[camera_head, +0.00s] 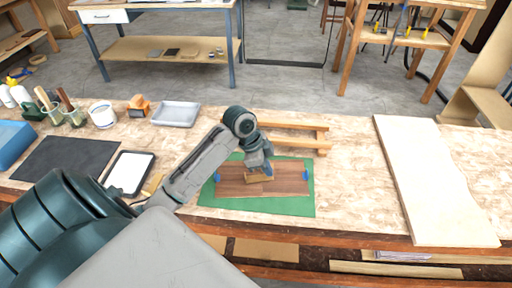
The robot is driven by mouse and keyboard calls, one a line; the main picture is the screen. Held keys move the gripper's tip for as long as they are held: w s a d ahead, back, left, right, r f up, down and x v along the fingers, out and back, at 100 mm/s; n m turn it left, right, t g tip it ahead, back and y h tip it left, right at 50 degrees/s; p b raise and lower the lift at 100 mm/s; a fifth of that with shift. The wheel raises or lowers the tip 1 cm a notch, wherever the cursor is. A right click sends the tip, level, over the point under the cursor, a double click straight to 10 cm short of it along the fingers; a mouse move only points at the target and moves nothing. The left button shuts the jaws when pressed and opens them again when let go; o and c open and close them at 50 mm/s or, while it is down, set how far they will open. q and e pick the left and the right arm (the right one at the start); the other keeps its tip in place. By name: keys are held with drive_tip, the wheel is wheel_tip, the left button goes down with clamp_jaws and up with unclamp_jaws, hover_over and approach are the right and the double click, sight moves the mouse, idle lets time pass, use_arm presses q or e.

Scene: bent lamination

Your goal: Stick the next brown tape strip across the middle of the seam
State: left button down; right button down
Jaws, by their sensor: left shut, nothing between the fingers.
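My left gripper (259,174) reaches over the middle of the brown wood veneer (288,177), which lies on a green mat (304,205). The gripper is shut and sits at or just above the veneer. A tan strip (259,179) shows at the fingertips, over the middle of the veneer; I cannot tell its exact contact with the surface. The seam is mostly hidden by the gripper. Blue pieces (306,175) stand at the left and right ends of the veneer. My right gripper is not in view.
A wooden frame (300,126) lies behind the mat. A pale board (430,185) lies at the right. A grey tray (176,114), a white-screened tablet (128,172), a dark mat (62,160) and jars with tools are at the left. The bench between mat and board is clear.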

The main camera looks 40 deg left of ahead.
use_arm(q)
drive_tip(key=shift+f, duration=0.65)
idle(0.4)
drive_tip(key=shift+r+p, duration=0.75)
drive_tip(key=shift+r, duration=0.1)
drive_tip(key=shift+r+p, duration=0.95)
drive_tip(key=shift+p, duration=0.1)
wheel_tip(320, 180, up, 4)
drive_tip(key=p, duration=0.3)
drive_tip(key=shift+f+p, duration=0.25)
drive_tip(key=shift+p, duration=0.15)
drive_tip(key=shift+f, duration=0.1)
